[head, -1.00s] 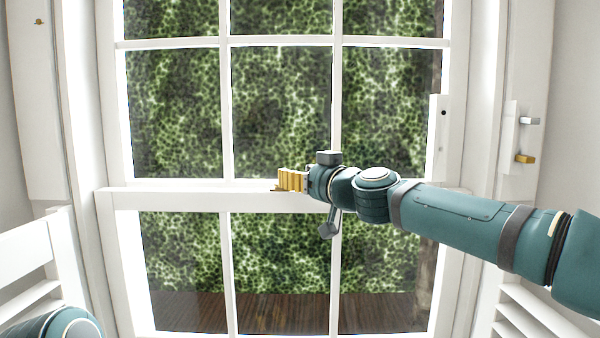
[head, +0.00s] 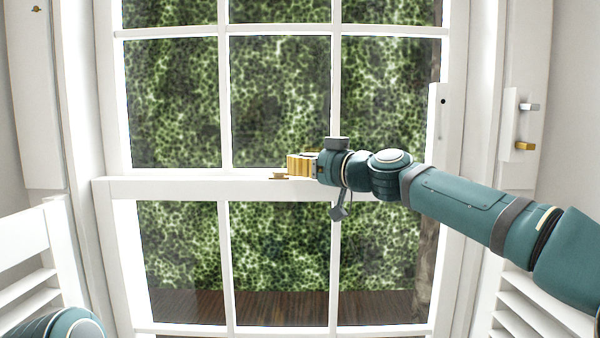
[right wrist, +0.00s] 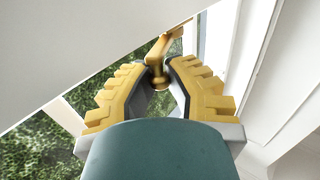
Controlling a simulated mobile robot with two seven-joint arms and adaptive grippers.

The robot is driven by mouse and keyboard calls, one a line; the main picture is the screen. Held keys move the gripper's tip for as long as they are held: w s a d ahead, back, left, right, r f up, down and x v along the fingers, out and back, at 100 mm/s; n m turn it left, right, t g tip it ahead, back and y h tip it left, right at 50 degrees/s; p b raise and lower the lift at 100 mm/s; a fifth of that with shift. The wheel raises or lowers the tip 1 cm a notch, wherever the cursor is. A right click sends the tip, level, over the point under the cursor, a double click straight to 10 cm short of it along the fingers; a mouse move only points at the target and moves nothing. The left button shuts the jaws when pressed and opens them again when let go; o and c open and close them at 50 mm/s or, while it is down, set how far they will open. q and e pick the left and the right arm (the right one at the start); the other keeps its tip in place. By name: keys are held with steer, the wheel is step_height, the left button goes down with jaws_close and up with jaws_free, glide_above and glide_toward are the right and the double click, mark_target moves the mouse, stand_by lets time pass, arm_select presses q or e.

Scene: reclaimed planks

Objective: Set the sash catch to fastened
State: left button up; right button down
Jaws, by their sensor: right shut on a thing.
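The brass sash catch (head: 279,176) sits on the white meeting rail (head: 160,187) at mid-height of the window. In the head view my right gripper (head: 290,165) covers part of it. In the right wrist view the catch's brass arm (right wrist: 176,40) runs up and right from a rounded knob (right wrist: 158,78). My right gripper's yellow ridged fingers (right wrist: 159,72) are closed on that knob, one on each side. I cannot tell from these views whether the catch is fastened. My left gripper is out of view; only part of my left arm shows at the lower left.
White glazing bars and panes (head: 280,105) stand behind the gripper, with foliage outside. Louvred shutters flank the window, at left (head: 35,250) and right (head: 520,310). A white plate with small grey and brass fittings (head: 525,146) is on the right side. Free room lies left along the rail.

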steer(key=shift+w+d+n+g+y, duration=0.15)
steer(key=shift+w+n+g+y, duration=0.2)
steer(key=shift+n+g+y, duration=0.45)
steer(key=shift+w+r+n+g+y+p, duration=0.1)
steer(key=shift+w+n+g+y+p, duration=0.2)
steer(key=shift+n+g+p, duration=0.45)
steer(key=shift+g+y, duration=0.3)
steer(key=shift+g, duration=0.35)
steer(key=c, duration=0.9)
jaws_free()
steer(key=shift+c, duration=0.2)
steer(key=shift+f, duration=0.2)
